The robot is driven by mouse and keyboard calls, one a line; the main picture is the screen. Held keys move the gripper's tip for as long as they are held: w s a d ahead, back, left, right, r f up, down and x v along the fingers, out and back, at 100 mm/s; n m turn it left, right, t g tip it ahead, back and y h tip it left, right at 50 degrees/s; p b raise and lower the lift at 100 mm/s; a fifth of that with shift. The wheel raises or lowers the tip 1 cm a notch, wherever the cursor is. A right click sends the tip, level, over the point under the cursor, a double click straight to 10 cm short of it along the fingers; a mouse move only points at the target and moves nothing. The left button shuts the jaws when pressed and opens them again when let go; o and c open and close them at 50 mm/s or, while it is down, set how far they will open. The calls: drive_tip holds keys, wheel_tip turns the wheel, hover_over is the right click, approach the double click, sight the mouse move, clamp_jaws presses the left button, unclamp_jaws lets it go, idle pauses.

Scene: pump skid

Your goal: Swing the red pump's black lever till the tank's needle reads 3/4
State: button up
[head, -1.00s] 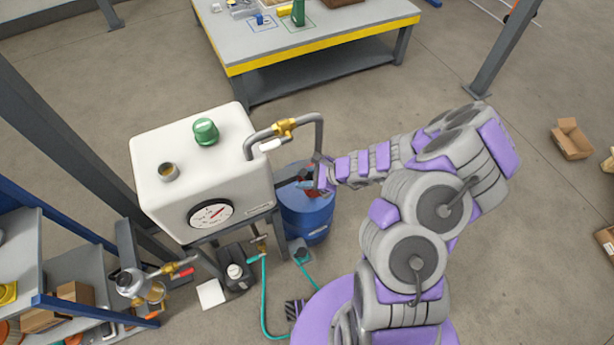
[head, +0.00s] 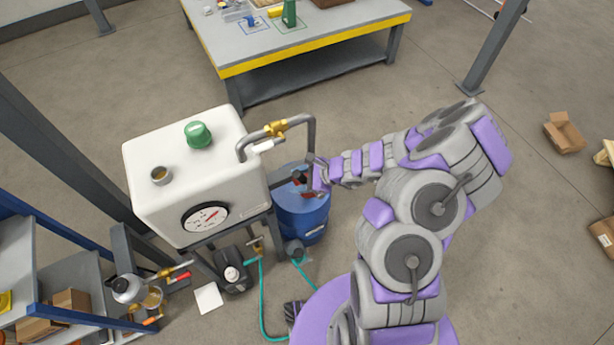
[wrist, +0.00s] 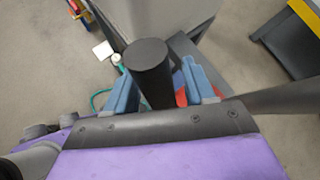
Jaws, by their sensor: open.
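The white tank (head: 190,165) stands on a frame left of my arm in the head view. Its round gauge (head: 205,217) has a red needle slanting to the upper right; the scale marks are too small to read. Right of the tank, the red pump (head: 301,181) sits on a blue drum (head: 303,217), mostly hidden by my gripper (head: 312,181). In the wrist view, the black lever's round end (wrist: 148,58) rises between the two blue fingers of my gripper (wrist: 160,82). The fingers are open on either side of it; whether either touches it I cannot tell. Bits of red show behind the fingers.
A grey bent pipe with a brass valve (head: 275,128) arches from the tank to the drum, close to my gripper. A blue shelf (head: 35,275) stands at the left. A yellow-edged workbench (head: 315,55) is behind. Open floor lies to the right, with cardboard boxes (head: 565,133).

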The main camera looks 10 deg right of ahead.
drive_tip(key=p+v, duration=0.4)
drive_tip(key=v, duration=1.3)
drive_tip(key=shift+d, duration=0.2)
drive_tip(key=shift+r, duration=0.1)
idle(0.6)
drive_tip(key=s+a+r+n+g+h, duration=0.1)
drive_tip(key=s+a+r+n+g, duration=0.1)
drive_tip(key=s+a+r+n, duration=0.4)
drive_tip(key=s+a+r+n+g, duration=0.25)
drive_tip(key=a+r+n, duration=0.2)
drive_tip(key=r, duration=0.35)
drive_tip(key=s+d+r+n+h, duration=0.2)
drive_tip(key=s+r+n+h, duration=0.2)
drive_tip(key=s, duration=0.5)
drive_tip(key=s+d+r+n+g+h, duration=0.1)
drive_tip(key=s+d+r+n+h, duration=0.2)
drive_tip(key=s, duration=0.6)
drive_tip(key=shift+d+r+n+h, duration=0.2)
drive_tip(key=shift+r+n+h, duration=0.5)
drive_tip(key=shift+r+n, duration=0.25)
drive_tip(key=shift+s+f+g, duration=0.1)
drive_tip(key=shift+s+g, duration=0.05)
drive_tip(key=shift+g, duration=0.1)
